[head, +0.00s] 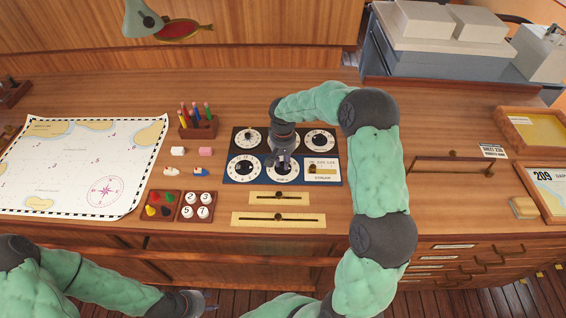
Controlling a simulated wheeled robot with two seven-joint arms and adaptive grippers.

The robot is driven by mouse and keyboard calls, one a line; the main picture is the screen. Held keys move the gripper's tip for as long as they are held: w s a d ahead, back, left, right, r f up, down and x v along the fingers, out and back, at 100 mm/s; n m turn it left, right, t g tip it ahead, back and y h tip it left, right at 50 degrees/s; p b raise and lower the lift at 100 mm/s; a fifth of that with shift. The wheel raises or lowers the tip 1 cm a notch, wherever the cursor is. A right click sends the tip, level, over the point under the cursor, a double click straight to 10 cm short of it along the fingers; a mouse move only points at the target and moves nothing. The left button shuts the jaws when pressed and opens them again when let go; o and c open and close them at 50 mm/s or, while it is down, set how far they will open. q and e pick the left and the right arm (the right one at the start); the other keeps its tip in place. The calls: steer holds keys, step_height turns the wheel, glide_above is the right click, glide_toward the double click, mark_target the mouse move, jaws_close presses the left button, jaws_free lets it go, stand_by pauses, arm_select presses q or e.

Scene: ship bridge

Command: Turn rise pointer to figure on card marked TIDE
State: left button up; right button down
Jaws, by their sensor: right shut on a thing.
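A dark and blue panel (238,153) with several white round dials lies on the desk. My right gripper (283,160) reaches down onto the lower middle dial (283,177). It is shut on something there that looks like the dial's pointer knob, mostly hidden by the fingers. Which dial is the rise one cannot be read. A small card (492,151) with dark print stands at the right of the desk; whether it says TIDE is too small to tell. My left gripper (205,301) is low at the front, away from the panel, and its fingers are unclear.
A chart (80,160) lies at the left. A pencil holder (198,130), small blocks and two peg trays (197,207) stand beside the panel. Two slider strips (278,218) lie in front of it. A rail (450,170) and frames (545,190) are at the right.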

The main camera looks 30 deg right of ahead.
mark_target(283, 164)
steer(key=shift+m, duration=0.6)
steer(key=c, duration=1.1)
jaws_free()
steer(key=shift+r, duration=0.1)
step_height(283, 164, up, 12)
steer(key=shift+f, duration=0.1)
steer(key=shift+f, duration=0.1)
